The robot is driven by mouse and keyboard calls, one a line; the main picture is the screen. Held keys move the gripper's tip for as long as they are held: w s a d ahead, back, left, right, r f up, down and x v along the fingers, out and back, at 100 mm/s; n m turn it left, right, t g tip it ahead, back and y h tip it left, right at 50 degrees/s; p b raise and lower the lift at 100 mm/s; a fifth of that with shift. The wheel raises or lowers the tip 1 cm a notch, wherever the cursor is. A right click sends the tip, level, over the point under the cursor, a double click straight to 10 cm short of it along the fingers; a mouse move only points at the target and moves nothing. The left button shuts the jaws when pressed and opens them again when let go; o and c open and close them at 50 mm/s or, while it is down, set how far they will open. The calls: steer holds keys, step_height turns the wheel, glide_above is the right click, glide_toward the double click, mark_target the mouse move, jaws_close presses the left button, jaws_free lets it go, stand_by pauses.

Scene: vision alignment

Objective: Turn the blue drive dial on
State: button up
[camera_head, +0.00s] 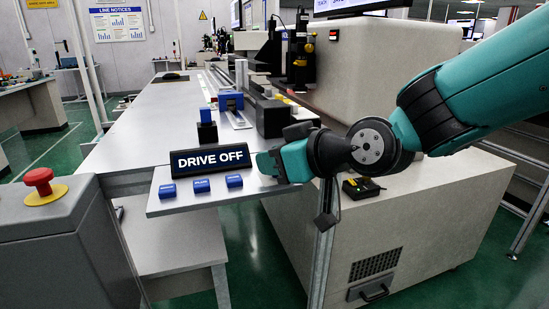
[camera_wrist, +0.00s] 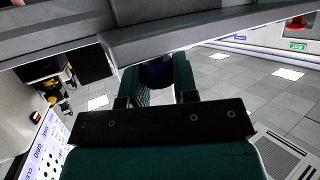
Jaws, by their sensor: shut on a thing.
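My gripper (camera_head: 272,166) reaches in from the right, low over the right end of the grey control shelf (camera_head: 185,207). In the wrist view my gripper (camera_wrist: 158,88) has its two green fingers on either side of a dark blue round dial (camera_wrist: 157,74), shut on it. The fingers hide the dial in the head view, and its pointer or marks cannot be seen. A dark sign (camera_head: 210,160) behind the shelf's front reads "DRIVE OFF" in white letters.
Three blue buttons (camera_head: 201,186) sit on the shelf left of my gripper. A red mushroom button (camera_head: 40,181) on a yellow disc tops a grey pedestal at the left. A long bench with blue and black fixtures (camera_head: 230,101) runs behind the sign. A beige machine cabinet (camera_head: 410,225) stands at right.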

steer(key=m+t+h, duration=0.1)
steer(key=m+h, duration=0.1)
steer(key=m+t+h, duration=0.1)
steer(key=shift+s+a+f+m+t, duration=0.1)
steer(key=shift+s+a+m+t, duration=0.05)
steer(key=shift+a+m+t, duration=0.15)
steer(key=m+h+b, duration=0.1)
steer(key=m+h, duration=0.1)
steer(key=m+t+h+b, duration=0.1)
steer(key=h+b, duration=0.1)
steer(key=shift+d+f+m+t, duration=0.1)
steer(key=shift+m+t, duration=0.2)
steer(key=shift+m, duration=0.1)
steer(key=m+h+b, duration=0.1)
steer(key=m+h, duration=0.2)
steer(key=h, duration=0.1)
steer(key=shift+d+m+h, duration=0.15)
steer(key=shift+m+h, duration=1.05)
steer(key=shift+h, duration=0.3)
steer(key=shift+g, duration=0.4)
steer(key=o, duration=0.9)
steer(key=shift+o, duration=0.2)
steer(key=shift+r, duration=0.25)
